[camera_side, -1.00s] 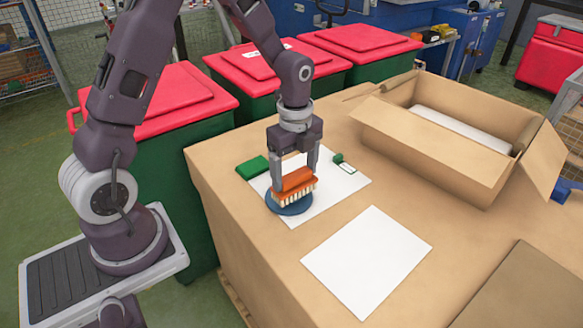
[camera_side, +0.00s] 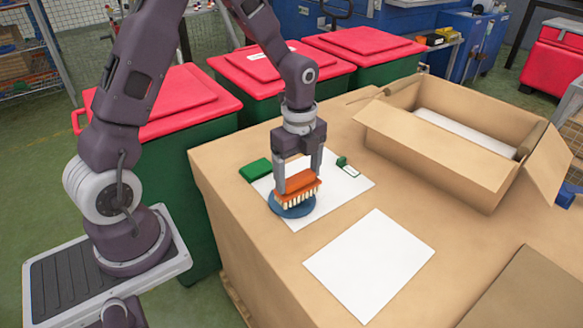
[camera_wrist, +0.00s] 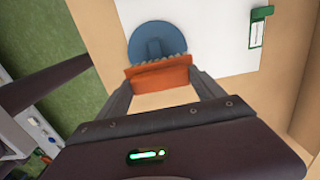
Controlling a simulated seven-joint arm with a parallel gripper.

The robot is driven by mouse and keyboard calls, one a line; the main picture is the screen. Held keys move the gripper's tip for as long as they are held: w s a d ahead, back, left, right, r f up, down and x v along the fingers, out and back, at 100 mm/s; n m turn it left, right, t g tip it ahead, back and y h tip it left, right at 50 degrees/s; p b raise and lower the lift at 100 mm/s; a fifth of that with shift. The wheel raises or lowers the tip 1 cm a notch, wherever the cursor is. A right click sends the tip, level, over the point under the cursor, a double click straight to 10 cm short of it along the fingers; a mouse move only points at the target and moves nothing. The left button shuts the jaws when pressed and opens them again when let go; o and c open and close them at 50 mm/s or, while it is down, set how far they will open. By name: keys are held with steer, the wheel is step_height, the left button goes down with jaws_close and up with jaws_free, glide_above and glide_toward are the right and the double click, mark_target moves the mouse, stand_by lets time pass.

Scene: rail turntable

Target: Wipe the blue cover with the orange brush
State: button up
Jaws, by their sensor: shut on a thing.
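The orange brush (camera_side: 301,184) has pale bristles facing down. My gripper (camera_side: 298,180) is shut on its orange body, with a finger at each end. The round blue cover (camera_side: 283,211) lies under the brush, partly hidden by it. The bristles look to be on or just above the cover; contact is not clear. In the wrist view the brush (camera_wrist: 160,78) overlaps the near side of the cover (camera_wrist: 140,36), where a darker blue raised part shows in the middle.
The cover lies on a white sheet (camera_side: 330,192) on a cardboard surface (camera_side: 250,232). A green block (camera_side: 256,169) sits to the left and a small green-and-white item (camera_side: 349,169) to the right. Another white sheet (camera_side: 369,265) lies in front. An open cardboard box (camera_side: 440,155) stands at right.

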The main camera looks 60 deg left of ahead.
steer(key=shift+a, duration=2.4)
steer(key=shift+d, duration=2.55)
steer(key=shift+r, duration=4.05)
